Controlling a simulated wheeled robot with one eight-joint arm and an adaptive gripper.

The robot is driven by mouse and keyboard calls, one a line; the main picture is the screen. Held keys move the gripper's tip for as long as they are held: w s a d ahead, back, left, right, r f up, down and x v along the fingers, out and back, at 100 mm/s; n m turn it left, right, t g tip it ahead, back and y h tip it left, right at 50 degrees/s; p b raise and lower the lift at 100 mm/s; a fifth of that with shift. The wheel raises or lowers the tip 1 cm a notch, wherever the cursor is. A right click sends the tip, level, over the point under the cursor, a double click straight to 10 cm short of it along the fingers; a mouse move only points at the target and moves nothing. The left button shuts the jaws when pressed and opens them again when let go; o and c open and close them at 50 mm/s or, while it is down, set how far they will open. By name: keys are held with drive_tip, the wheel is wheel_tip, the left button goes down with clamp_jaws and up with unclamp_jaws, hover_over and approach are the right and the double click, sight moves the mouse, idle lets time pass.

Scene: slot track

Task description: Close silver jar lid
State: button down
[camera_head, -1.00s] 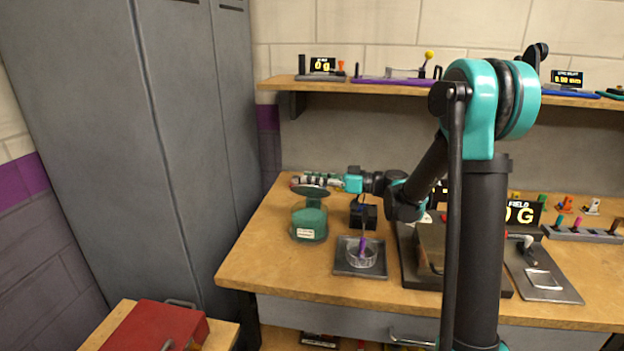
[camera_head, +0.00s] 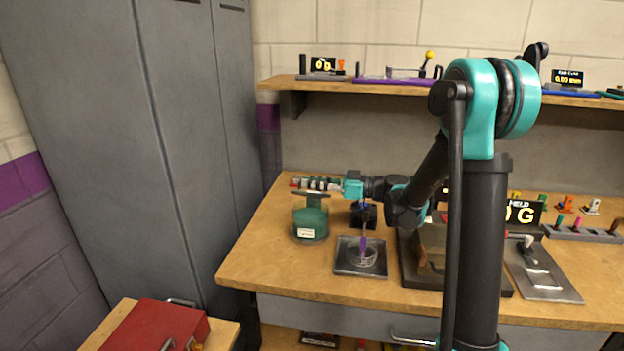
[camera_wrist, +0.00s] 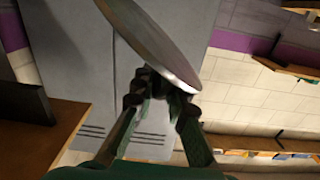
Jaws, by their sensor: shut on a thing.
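The jar (camera_head: 309,224) is a squat vessel with green contents and a white label, standing upright at the left end of the bench. My gripper (camera_head: 314,184) reaches in from the right above the jar. It is shut on the silver lid (camera_wrist: 158,40), a round thin disc, which the wrist view shows tilted, gripped at its lower edge by the fingertips (camera_wrist: 163,88). In the head view the lid (camera_head: 309,194) looks dark and narrow, just over the jar top. I cannot tell whether lid and jar touch.
A dish (camera_head: 362,256) with a purple item stands on a dark tray right of the jar, with a small black box (camera_head: 363,214) behind. A shelf (camera_head: 290,85) runs above. Tall grey lockers (camera_head: 160,150) stand left. Bare bench (camera_head: 262,250) lies left of the jar.

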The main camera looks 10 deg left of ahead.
drive_tip(key=shift+s+f, duration=0.3)
drive_tip(key=shift+f, duration=0.2)
drive_tip(key=c, duration=1.6)
unclamp_jaws()
drive_tip(key=shift+c, duration=0.2)
drive_tip(key=d, duration=1.2)
drive_tip(key=shift+s, duration=0.3)
drive_tip(key=shift+c, duration=0.2)
